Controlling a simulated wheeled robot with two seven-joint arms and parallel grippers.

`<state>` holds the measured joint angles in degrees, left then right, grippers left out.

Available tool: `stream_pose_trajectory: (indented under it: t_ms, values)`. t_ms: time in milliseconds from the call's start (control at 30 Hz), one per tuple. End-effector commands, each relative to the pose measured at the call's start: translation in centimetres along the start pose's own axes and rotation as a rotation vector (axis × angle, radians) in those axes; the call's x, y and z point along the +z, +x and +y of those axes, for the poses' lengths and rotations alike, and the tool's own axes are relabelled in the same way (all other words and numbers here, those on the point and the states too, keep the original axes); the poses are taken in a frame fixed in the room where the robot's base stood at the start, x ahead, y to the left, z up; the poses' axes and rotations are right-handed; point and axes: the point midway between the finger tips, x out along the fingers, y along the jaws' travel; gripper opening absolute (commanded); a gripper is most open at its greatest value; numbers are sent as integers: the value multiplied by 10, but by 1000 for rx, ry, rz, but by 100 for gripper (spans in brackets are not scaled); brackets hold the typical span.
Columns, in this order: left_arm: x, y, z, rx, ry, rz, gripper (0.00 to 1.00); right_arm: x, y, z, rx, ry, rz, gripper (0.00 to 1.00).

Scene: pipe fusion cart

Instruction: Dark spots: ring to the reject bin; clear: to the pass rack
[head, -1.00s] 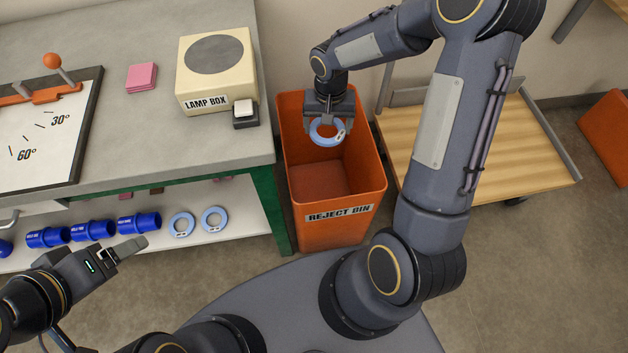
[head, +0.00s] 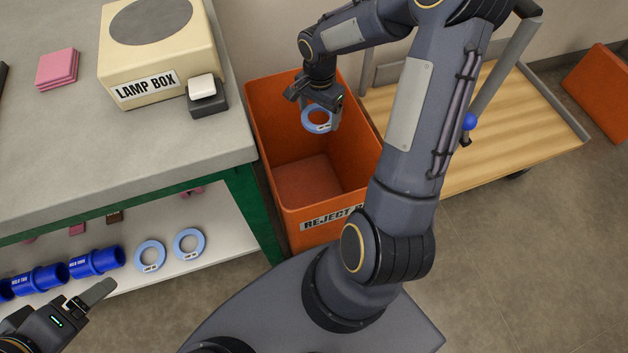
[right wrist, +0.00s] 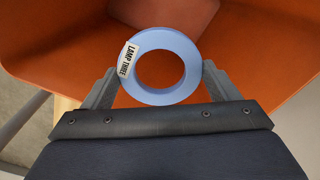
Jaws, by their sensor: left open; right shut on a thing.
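My right gripper (head: 321,108) is shut on a light blue ring (head: 306,120) and holds it over the open mouth of the orange reject bin (head: 262,128). In the right wrist view the ring (right wrist: 189,62) sits between the two fingers and carries a white label reading "LAMP THREE". No dark spots show on the face seen there. Two more light blue rings, one (head: 138,262) and another (head: 177,252), lie on the shelf under the bench. My left gripper (head: 92,297) is open and empty at the lower left, in front of the shelf. The pass rack cannot be made out.
The lamp box (head: 185,52) stands on the grey bench (head: 150,165), with a switch (head: 207,100) at its corner and pink pads (head: 57,68) beside it. Blue tubes (head: 95,262) lie on the shelf. A wooden-topped cart (head: 500,140) stands right of the bin.

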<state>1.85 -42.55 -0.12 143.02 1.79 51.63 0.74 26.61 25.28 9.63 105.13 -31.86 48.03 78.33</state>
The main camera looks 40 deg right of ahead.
Motion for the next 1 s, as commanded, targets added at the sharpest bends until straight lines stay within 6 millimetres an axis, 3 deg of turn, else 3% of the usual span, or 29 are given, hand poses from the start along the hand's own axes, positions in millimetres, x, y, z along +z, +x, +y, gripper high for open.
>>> stream_pose_trajectory:
  t_ms: [33,133,467,500,600,867,1000]
  values:
    - [4,8,-4,0,0,0,75,0,11,0,1,0,0,56]
    - [6,12,-6,0,0,0,75,0,19,0,1,-1,0,56]
    - [6,13,-6,0,0,0,75,0,21,0,0,-1,0,56]
    - [6,13,-6,0,0,0,75,0,21,0,0,-1,0,85]
    - [6,13,-6,0,0,0,75,0,21,0,0,-1,0,98]
    - [6,12,-6,0,0,0,75,0,19,0,-1,-1,1,100]
    - [4,7,-3,0,0,0,75,0,3,-1,-3,-1,3,100]
